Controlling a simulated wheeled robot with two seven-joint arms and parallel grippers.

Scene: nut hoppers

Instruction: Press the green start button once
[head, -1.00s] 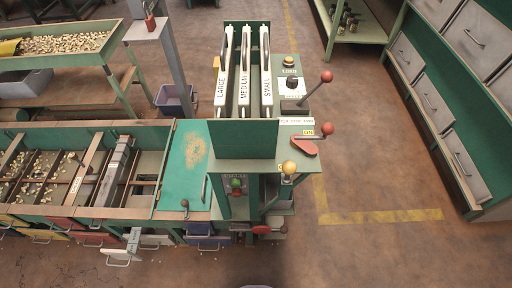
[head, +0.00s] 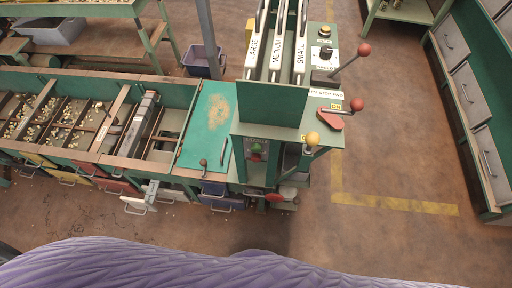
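A small dark control panel (head: 256,150) sits on the front of the green machine, below the three white labelled plates. It carries a green button (head: 256,147) and a reddish spot close to it; both are small, and I cannot tell whether the button is pressed in. Neither my left nor my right gripper is in the head view, and nothing is seen touching the panel.
A yellow-knobbed lever (head: 312,138) and a red-knobbed lever (head: 356,104) stick out right of the panel. A sorting trough (head: 100,78) with nuts runs left. Floor is free between machine and bins.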

